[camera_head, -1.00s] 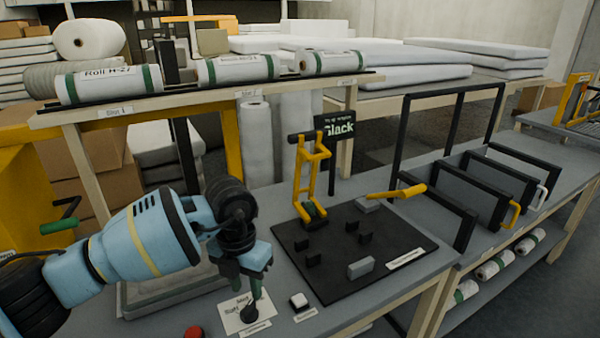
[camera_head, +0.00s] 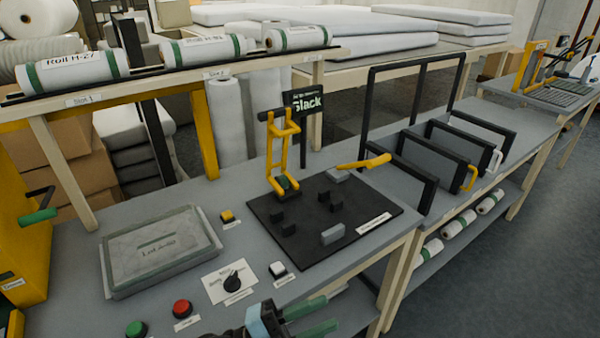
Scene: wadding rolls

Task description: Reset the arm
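My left gripper (camera_head: 322,317) is at the bottom edge of the head view, in front of the workbench (camera_head: 200,268). Its two green fingers point right and are spread apart with nothing between them. Most of the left arm is cut off by the frame edge. My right gripper is not in view. A black rotary knob (camera_head: 233,280) on a white label plate lies on the bench behind the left gripper, apart from it.
Beside the knob are a white button (camera_head: 277,269), a red button (camera_head: 182,308), a green button (camera_head: 136,329) and a yellow button (camera_head: 227,216). A grey box (camera_head: 160,252) lies left. A black board (camera_head: 290,250) holds a yellow clamp (camera_head: 283,150). Black frames (camera_head: 415,185) stand right.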

